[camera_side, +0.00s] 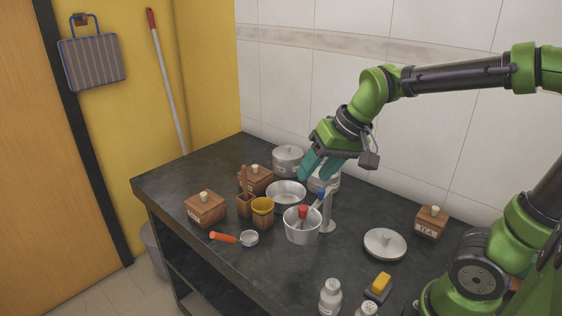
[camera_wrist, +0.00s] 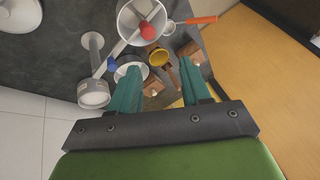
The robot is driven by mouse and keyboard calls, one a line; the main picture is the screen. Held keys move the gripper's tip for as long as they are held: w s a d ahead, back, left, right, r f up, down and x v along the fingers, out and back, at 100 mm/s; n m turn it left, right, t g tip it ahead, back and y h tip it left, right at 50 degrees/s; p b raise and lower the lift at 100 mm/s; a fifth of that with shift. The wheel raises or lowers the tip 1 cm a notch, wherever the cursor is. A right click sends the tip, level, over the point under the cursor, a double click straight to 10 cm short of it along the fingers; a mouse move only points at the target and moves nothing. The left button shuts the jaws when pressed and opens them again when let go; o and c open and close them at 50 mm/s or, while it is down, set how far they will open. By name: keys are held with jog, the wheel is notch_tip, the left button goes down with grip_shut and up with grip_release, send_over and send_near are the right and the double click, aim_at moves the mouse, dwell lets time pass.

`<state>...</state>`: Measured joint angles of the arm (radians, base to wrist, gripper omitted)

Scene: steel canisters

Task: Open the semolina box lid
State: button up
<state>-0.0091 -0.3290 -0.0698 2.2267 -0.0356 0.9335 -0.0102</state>
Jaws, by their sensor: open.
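Lidded wooden boxes with pale knobs stand on the dark counter. One box (camera_side: 205,209) is at the left front, and another box (camera_side: 260,176) is behind it, partly hidden by a wooden utensil holder. Their labels are too small to read, so I cannot tell which is semolina. A third box (camera_side: 431,224), at the right, reads TEA. My gripper (camera_side: 317,171) is open and empty above the back of the counter, in front of a steel canister (camera_side: 334,184) that it partly hides. In the wrist view, wooden boxes show beyond and between the teal fingers (camera_wrist: 160,80).
A lidded steel pot (camera_side: 288,161) stands at the back. A round lid (camera_side: 385,245) lies right.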

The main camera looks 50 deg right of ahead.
jog(key=w+d+f+g+h, duration=0.1)
jog(key=w+d, duration=0.3)
jog(key=w, duration=0.7)
jog(key=h, duration=0.3)
send_near(255, 166)
jog(key=x, duration=0.8)
jog(key=shift+w+d+f, duration=0.1)
jog(key=shift+f, duration=0.2)
jog(key=shift+c, duration=0.3)
jog(key=shift+y, duration=0.3)
grip_shut()
